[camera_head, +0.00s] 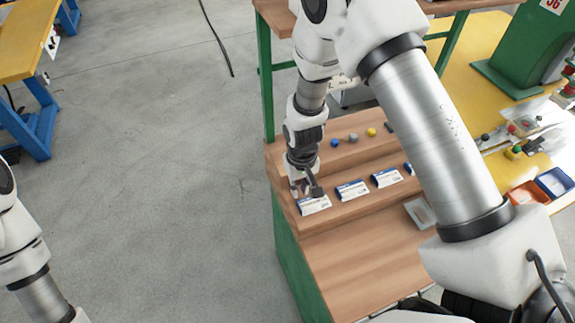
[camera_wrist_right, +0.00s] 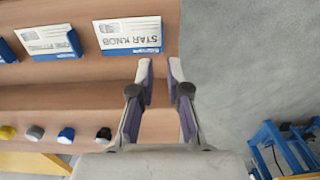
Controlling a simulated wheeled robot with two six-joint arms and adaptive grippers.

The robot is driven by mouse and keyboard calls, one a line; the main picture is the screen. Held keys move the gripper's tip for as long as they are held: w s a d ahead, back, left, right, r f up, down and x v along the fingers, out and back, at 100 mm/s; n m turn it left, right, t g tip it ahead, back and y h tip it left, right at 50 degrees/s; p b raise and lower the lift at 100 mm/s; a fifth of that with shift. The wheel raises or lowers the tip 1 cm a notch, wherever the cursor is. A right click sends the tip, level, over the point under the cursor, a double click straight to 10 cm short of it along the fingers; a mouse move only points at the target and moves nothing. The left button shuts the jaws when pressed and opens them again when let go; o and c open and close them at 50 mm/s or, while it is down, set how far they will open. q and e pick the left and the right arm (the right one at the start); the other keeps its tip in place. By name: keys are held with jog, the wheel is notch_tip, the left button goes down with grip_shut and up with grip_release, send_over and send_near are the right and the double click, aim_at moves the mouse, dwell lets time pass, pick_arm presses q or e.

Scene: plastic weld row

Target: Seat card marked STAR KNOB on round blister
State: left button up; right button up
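The white and blue card marked STAR KNOB (camera_wrist_right: 130,36) leans in the card row on the wooden shelf, its print upside down in the right wrist view. In the head view it is the nearest card on the left (camera_head: 314,205), partly behind my right gripper (camera_head: 305,190). My right gripper also shows in the right wrist view (camera_wrist_right: 160,72), with its two fingers apart and nothing between them. The fingertips are beside the card's lower right edge in that picture. I cannot make out a round blister. My left gripper is out of view; only part of my left arm shows.
Other cards (camera_head: 352,189) stand along the same shelf, one reading ONE FITTING (camera_wrist_right: 52,42). Several small coloured knobs (camera_head: 353,137) sit on the step behind. A grey tray (camera_head: 420,213) lies further right, with orange (camera_head: 527,193) and blue (camera_head: 554,182) bins beyond. The front wood is largely clear.

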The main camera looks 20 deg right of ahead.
aim_at(298, 204)
jog(key=shift+w+a, duration=0.1)
jog(key=shift+w, duration=0.2)
jog(key=s+b, duration=0.1)
jog(key=s+f+b, duration=0.1)
jog(key=shift+s+a+f+b, duration=0.25)
jog(key=shift+a+f+b, duration=0.05)
jog(key=shift+b, duration=0.1)
jog(key=f, duration=0.1)
jog(key=f+b, duration=0.1)
jog(key=f, duration=0.1)
jog(key=w+f+b, duration=0.1)
jog(key=shift+d+f, duration=0.15)
jog(key=shift+d, duration=0.15)
jog(key=shift+w+a+f+b, duration=0.1)
jog(key=shift+w+f+b, duration=0.1)
jog(key=shift+b, duration=0.1)
jog(key=shift+s+r, duration=0.25)
jog(key=shift+s, duration=0.15)
grip_shut()
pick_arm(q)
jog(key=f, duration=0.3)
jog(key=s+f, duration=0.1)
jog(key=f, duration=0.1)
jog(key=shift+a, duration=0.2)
pick_arm(e)
jog(key=shift+w+f, duration=0.1)
jog(key=shift+w, duration=0.05)
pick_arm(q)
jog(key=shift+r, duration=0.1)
